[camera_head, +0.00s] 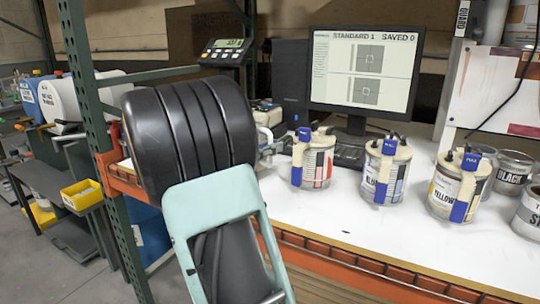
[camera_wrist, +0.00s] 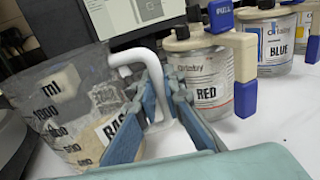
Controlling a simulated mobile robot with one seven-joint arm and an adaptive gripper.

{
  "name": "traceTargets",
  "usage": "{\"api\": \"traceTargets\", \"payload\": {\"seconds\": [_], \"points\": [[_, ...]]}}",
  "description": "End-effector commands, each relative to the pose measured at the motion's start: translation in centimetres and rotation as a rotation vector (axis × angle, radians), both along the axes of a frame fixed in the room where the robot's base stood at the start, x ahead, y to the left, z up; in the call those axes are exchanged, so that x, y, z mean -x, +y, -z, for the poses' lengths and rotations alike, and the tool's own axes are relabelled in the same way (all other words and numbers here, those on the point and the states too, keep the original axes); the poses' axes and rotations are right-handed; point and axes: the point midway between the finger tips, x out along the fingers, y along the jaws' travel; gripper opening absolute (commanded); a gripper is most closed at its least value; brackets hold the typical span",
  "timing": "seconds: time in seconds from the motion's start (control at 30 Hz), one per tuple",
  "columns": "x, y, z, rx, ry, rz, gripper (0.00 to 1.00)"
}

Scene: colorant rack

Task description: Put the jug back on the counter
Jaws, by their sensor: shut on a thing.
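The jug (camera_wrist: 65,105) is a clear measuring jug with black volume marks, a partly hidden label starting "BAS", and a white handle (camera_wrist: 130,59). It stands out at the left of the wrist view. My gripper (camera_wrist: 161,85) is shut on the handle, with its blue-grey fingers on either side of it. In the head view my arm hides most of the jug and gripper. The white counter (camera_head: 350,225) shows below and to the right. The jug's base is out of view, so I cannot tell whether it touches the counter.
The red can (camera_wrist: 205,82) stands close to the right of my gripper. The blue can (camera_head: 386,172) and yellow can (camera_head: 458,186) stand further right. A monitor (camera_head: 365,75) and keyboard (camera_head: 350,155) are behind. A green rack post (camera_head: 85,90) is at left. The front counter is clear.

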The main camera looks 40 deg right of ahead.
Motion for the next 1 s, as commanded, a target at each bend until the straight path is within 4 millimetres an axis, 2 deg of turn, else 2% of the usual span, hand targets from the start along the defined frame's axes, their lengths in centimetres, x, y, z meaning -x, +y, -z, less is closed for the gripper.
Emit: {"api": "traceTargets", "payload": {"seconds": [0.07, 0.43, 0.47, 0.6, 0.93, 1.0], "points": [[0.01, -0.01, 0.95, 0.003, -0.002, 0.0, 0.0], [0.04, 0.01, 1.22, 0.003, -0.003, 0.001, 0.0], [0.04, 0.02, 1.37, 0.001, 0.0, 0.0, 0.09], [0.04, 0.03, 1.33, 0.001, -0.001, 0.0, 0.25], [0.04, 0.03, 1.04, 0.001, -0.002, 0.0, 0.26], [-0.03, 0.57, 0.92, 0.0, -0.001, -0.002, 0.26]]}}
